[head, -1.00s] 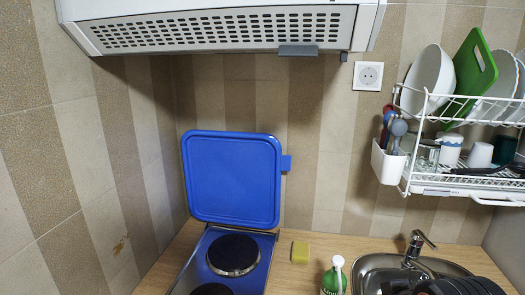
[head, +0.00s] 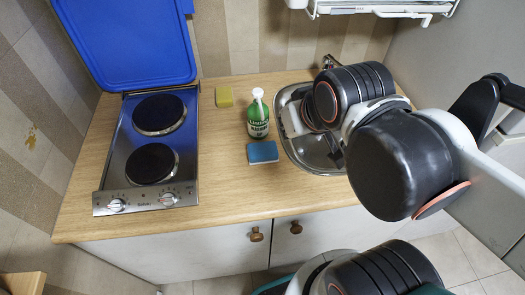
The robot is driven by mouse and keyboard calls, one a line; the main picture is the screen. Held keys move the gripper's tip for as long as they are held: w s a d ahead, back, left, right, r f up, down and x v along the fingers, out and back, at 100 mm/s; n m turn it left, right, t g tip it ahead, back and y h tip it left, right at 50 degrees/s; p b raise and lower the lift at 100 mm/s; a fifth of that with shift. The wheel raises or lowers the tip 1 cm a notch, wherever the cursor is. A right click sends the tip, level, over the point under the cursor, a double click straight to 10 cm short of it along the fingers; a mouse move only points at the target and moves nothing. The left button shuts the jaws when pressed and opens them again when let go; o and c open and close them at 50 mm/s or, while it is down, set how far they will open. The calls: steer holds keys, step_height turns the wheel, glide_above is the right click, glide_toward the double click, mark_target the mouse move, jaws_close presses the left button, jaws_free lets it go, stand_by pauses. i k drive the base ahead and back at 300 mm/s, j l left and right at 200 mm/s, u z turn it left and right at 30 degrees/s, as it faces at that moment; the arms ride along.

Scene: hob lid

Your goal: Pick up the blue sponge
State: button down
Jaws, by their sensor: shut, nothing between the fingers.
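The blue sponge (head: 262,152) lies flat on the wooden worktop, in front of the green bottle and left of the sink. It has a blue top and a paler side edge, and it is in full view with nothing on it. Large dark and white links of my arm fill the right side of the head view, over part of the sink, and more of my arm shows at the bottom edge. My gripper's fingers do not show in this view.
A green bottle with a white top (head: 258,116) stands just behind the sponge. A yellow sponge (head: 224,96) lies farther back. The two-plate hob (head: 125,172) is on the left, its blue lid (head: 130,45) raised. The sink (head: 318,160) is to the right. Worktop in front of the sponge is clear.

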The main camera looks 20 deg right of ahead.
mark_target(261, 153)
steer(key=u, duration=1.05)
steer(key=k+z, duration=0.1)
steer(key=z, duration=0.85)
steer(key=u, duration=0.6)
steer(key=k+l+u, duration=0.15)
steer(key=l+u, duration=0.25)
steer(key=k+l+u, duration=0.15)
steer(key=u, duration=0.25)
steer(key=k+l+u, duration=0.2)
steer(key=u, duration=0.2)
